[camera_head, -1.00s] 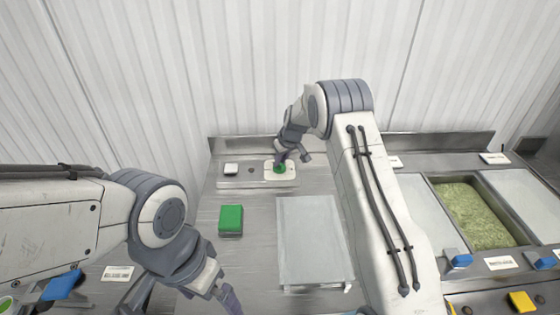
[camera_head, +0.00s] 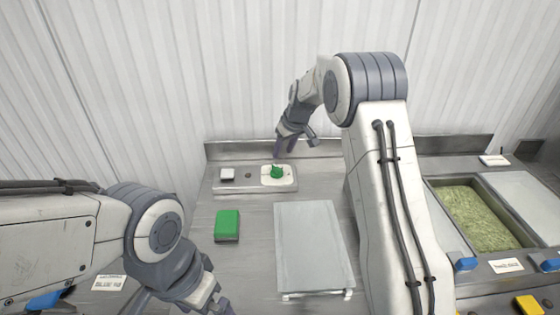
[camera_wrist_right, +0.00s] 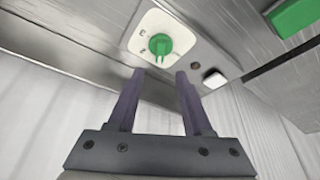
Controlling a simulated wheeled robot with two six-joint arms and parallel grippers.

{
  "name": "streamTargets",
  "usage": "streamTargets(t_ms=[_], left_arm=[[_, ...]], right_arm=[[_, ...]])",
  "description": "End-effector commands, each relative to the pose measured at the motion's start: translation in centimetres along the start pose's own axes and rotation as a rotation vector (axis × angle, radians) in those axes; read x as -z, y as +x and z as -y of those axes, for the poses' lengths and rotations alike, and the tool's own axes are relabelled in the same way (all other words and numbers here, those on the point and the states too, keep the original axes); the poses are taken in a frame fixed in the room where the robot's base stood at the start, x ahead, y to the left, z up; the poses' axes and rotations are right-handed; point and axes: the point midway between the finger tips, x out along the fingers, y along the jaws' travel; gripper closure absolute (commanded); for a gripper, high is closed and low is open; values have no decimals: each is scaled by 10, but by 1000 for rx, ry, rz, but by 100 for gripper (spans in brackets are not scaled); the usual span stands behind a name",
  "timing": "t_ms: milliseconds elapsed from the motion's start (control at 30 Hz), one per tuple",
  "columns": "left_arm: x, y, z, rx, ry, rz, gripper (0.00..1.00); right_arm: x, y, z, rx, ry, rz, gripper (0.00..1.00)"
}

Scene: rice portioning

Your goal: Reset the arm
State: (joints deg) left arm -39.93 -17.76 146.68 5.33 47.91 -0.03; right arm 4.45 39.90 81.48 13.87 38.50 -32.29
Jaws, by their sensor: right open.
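My right gripper (camera_head: 296,140) is open and empty in the head view, above and a little right of a green knob (camera_head: 277,171) on a white plate (camera_head: 290,180) at the back of the counter. In the right wrist view, the right gripper's two fingers (camera_wrist_right: 158,72) stand apart, and the green knob (camera_wrist_right: 160,44) shows beyond them, not touched. My left gripper (camera_head: 212,305) is at the lower left of the head view, low over the counter's front; its fingertips are partly cut off.
A green block (camera_head: 228,225) lies on the steel counter, left of a grey lidded tray (camera_head: 312,245). A small white button (camera_head: 227,175) is left of the knob plate. A bin of green grain (camera_head: 475,218) is at the right. A corrugated wall stands behind.

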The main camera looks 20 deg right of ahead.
Motion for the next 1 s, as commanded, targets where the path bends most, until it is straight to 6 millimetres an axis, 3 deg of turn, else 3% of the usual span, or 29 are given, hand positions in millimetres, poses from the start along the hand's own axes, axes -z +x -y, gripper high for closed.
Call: streamTargets(t_ms=[133,433,567,667,767,867,1000], left_arm=[[0,3,0,0,0,0,0],[0,2,0,0,0,0,0],[0,2,0,0,0,0,0],[0,2,0,0,0,0,0],[0,2,0,0,0,0,0],[0,3,0,0,0,0,0],[0,3,0,0,0,0,0]], right_arm=[[0,-10,0,0,1,0,50],[-1,-12,0,0,0,2,50],[-2,-19,17,10,-11,8,50],[-11,-36,59,36,-37,31,50],[-35,-63,119,73,-72,72,50],[-75,-94,179,105,-113,122,50],[-152,-133,243,137,-175,200,50]])
